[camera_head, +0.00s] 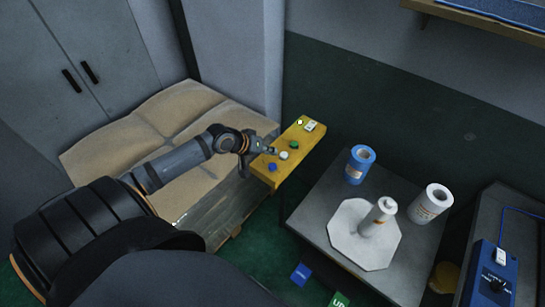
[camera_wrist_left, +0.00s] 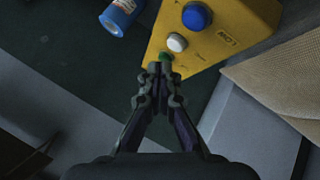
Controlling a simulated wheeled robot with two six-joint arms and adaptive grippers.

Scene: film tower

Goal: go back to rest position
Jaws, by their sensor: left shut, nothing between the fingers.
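My left arm comes in from the left in the head view, and its gripper (camera_head: 270,150) is over the near part of a yellow button box (camera_head: 299,140). In the left wrist view, the left gripper (camera_wrist_left: 160,72) is shut with nothing between its fingers. Its fingertips point at a green button (camera_wrist_left: 166,57) on the yellow box and partly cover it; I cannot tell whether they touch. A white button (camera_wrist_left: 177,42) and a blue button (camera_wrist_left: 196,16) sit beside it. My right gripper is not in view.
A grey table (camera_head: 318,192) holds a blue-wrapped roll (camera_head: 360,165), a white roll (camera_head: 431,203) and a white octagonal base (camera_head: 362,255) with a post. Brown sacks (camera_head: 125,146) lie on the left. A blue control box (camera_head: 487,277) stands at the right.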

